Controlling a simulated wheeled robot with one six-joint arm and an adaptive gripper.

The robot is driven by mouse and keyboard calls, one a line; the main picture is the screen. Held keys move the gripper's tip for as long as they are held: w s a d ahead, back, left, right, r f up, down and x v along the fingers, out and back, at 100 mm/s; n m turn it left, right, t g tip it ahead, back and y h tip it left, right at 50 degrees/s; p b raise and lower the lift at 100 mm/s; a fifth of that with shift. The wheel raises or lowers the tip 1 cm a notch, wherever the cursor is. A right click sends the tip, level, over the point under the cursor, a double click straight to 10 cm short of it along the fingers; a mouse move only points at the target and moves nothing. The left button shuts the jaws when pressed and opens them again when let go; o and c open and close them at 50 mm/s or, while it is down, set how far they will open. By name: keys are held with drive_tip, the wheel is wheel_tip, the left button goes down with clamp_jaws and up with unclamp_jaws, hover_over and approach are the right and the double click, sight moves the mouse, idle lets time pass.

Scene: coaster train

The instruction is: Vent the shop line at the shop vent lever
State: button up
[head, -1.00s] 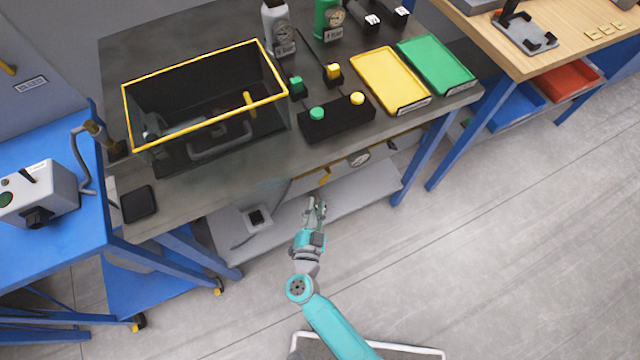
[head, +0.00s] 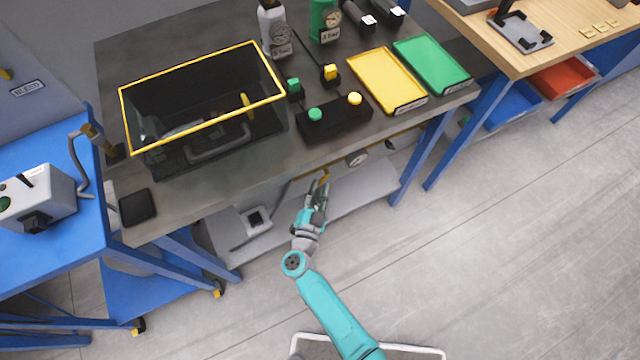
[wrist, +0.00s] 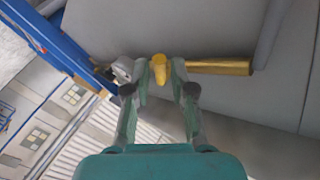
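The yellow shop vent lever (head: 323,175) is under the front edge of the dark bench, on a brass pipe. In the wrist view the lever (wrist: 159,72) stands between my two fingertips, its yellow end toward the camera. The brass pipe (wrist: 222,67) runs off to the right behind it. My gripper (head: 319,188) is at the lever in the head view. In the wrist view my gripper (wrist: 161,75) is open, with a finger on each side of the lever and narrow gaps showing. I cannot tell whether either finger touches it.
A round gauge (head: 357,158) is on the line right of the lever. The bench top (head: 240,165) overhangs above, and a grey lower shelf (head: 350,195) lies below. A blue bench leg (head: 408,165) stands to the right. The floor (head: 480,260) at right is clear.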

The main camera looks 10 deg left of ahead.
drive_tip(key=shift+w+d, duration=0.15)
drive_tip(key=shift+w, duration=0.6)
clamp_jaws()
drive_tip(key=shift+r, duration=0.1)
drive_tip(key=shift+s+a+r+m+g+y, duration=0.2)
drive_tip(key=shift+r+m+g, duration=0.1)
drive_tip(key=shift+m+g, duration=0.45)
drive_tip(key=shift+s+a+r+m+g+y, duration=0.1)
drive_tip(key=shift+a+r+m+g+y, duration=0.15)
drive_tip(key=shift+m+g, duration=0.5)
drive_tip(key=shift+d, duration=0.1)
